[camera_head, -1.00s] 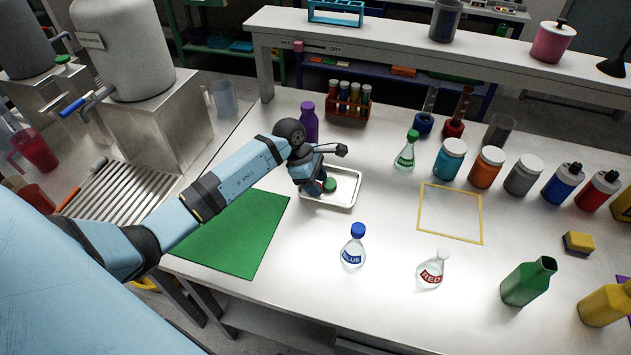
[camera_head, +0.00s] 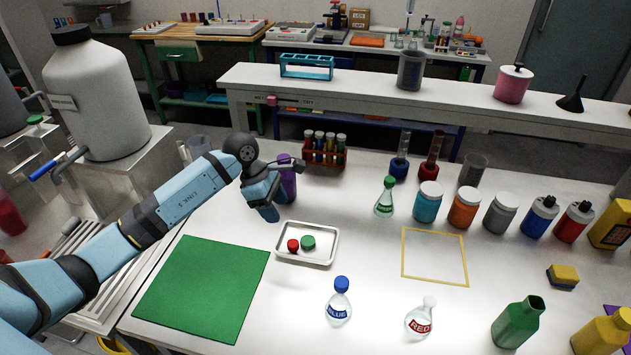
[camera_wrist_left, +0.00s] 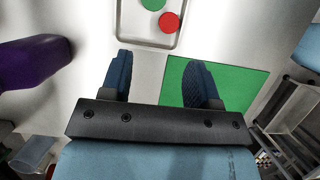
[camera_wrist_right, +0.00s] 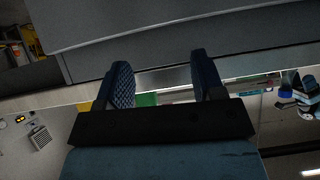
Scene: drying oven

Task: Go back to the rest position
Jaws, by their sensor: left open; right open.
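My left gripper (camera_head: 268,212) hangs above the white table, just behind and left of the small white tray (camera_head: 325,258). In the left wrist view its two fingers (camera_wrist_left: 160,80) are apart with nothing between them. A red stopper (camera_head: 293,245) and a green stopper (camera_head: 308,242) lie in the tray; both also show at the top of the left wrist view. My right gripper is outside the head view. In the right wrist view its fingers (camera_wrist_right: 154,82) are apart and empty.
A purple bottle (camera_head: 287,182) stands close behind my left gripper. The green mat (camera_head: 205,288) lies left of the tray. The blue-labelled flask (camera_head: 339,303), the red-labelled flask (camera_head: 420,320) and a yellow-outlined square (camera_head: 435,282) are to the right. A test-tube rack (camera_head: 324,158) stands behind.

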